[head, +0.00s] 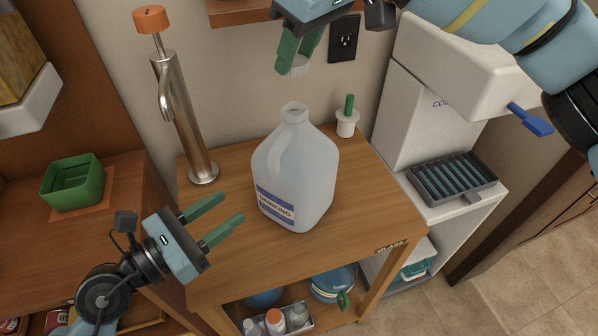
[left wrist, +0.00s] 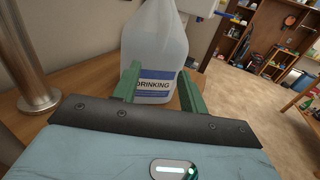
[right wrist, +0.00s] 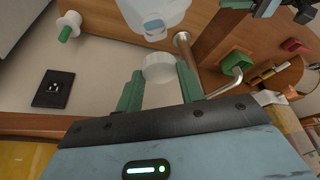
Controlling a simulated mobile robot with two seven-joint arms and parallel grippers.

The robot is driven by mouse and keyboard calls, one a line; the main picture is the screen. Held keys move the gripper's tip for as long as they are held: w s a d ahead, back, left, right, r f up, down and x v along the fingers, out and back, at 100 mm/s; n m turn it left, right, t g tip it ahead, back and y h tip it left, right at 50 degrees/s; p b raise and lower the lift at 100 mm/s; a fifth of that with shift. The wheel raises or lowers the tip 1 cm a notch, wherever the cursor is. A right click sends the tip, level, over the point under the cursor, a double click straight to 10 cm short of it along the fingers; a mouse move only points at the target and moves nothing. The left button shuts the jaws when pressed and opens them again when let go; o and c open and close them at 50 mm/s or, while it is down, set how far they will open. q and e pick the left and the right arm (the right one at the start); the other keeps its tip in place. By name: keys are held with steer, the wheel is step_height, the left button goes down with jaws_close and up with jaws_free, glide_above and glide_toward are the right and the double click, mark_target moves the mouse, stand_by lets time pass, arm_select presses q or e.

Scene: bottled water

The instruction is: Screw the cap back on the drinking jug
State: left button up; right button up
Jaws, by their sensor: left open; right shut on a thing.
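The drinking jug (head: 293,172), translucent with a blue and white label, stands upright on the wooden counter (head: 375,215). Its neck is open at the top. My right gripper (head: 297,62) is above the jug's mouth, shut on the white cap (right wrist: 159,67); the cap also shows in the head view (head: 299,67), apart from the neck. My left gripper (head: 225,215) is open at the lower left of the jug, its fingers pointing toward it. In the left wrist view the jug (left wrist: 157,50) stands beyond and between the open fingers (left wrist: 160,85). The left fingers look empty.
A metal tap (head: 185,115) with an orange top stands left of the jug. A small white holder with a green handle (head: 347,118) is behind right. A white water dispenser (head: 430,110) stands at the right, and a green box (head: 73,184) at the far left.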

mark_target(275, 176)
arm_select(q)
steer(key=x, duration=1.2)
steer(key=shift+c, duration=0.3)
jaws_close()
